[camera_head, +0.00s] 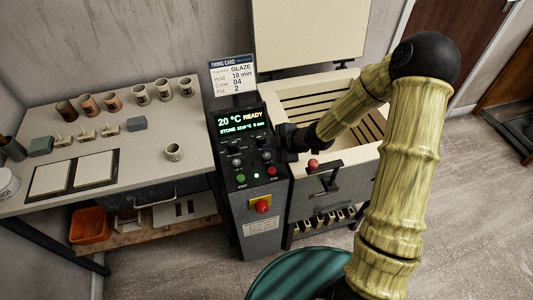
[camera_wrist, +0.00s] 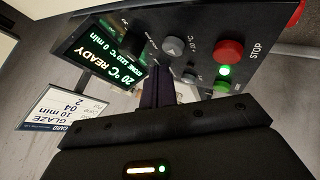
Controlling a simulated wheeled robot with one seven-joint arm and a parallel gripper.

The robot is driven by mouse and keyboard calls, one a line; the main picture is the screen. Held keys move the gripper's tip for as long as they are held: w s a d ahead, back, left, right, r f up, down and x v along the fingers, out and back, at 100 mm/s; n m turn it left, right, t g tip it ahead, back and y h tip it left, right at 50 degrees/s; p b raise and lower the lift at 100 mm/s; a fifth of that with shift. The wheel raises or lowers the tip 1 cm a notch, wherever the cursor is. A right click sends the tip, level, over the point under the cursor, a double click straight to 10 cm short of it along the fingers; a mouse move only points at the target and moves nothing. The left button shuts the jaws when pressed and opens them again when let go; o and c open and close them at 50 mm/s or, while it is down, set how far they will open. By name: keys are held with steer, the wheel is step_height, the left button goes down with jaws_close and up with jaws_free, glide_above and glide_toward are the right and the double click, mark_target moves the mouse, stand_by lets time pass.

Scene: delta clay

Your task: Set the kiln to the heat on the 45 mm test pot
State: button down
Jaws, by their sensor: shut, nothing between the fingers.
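The kiln's control panel (camera_head: 253,150) stands left of the kiln (camera_head: 320,110). Its lit display (camera_head: 240,122) reads 20 °C READY, with STONE 1210 °C 0 min below. The firing card (camera_head: 232,76) above reads GLAZE, hold 10 min, cone 04, pot 2. Small pots stand on the bench; one pale marked pot (camera_head: 173,152) stands apart near the panel. Which is 45 mm I cannot tell. My gripper (camera_head: 288,138) is at the panel's right side. In the wrist view its shut, empty fingers (camera_wrist: 160,82) point at the panel, near a grey arrow button (camera_wrist: 173,47); contact is unclear.
The panel has a red stop button (camera_wrist: 230,50), a green button (camera_head: 241,178) and a red knob (camera_head: 262,206) lower down. The kiln lid (camera_head: 308,30) is raised. Brown pots (camera_head: 88,104) and pale pots (camera_head: 163,89) line the bench back. An orange bin (camera_head: 90,226) sits below.

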mark_target(270, 156)
steer(key=shift+r+p, duration=2)
steer(key=shift+r, duration=0.4)
steer(key=s+d+r+m+h+p, duration=0.2)
steer(key=s+d+r+m+h, duration=0.55)
steer(key=d+m, duration=0.35)
steer(key=s+d+r+m+g+p, duration=0.1)
steer(key=s+d+r+m+g, duration=0.1)
steer(key=s+r+m, duration=0.5)
steer(key=s+d+m, duration=0.1)
steer(key=s+m, duration=0.1)
steer(key=s, duration=0.1)
steer(key=shift+s+d+r+m, duration=0.15)
steer(key=shift+s+r+m, duration=0.15)
steer(key=shift+s+r, duration=0.1)
steer(key=shift+w, duration=0.15)
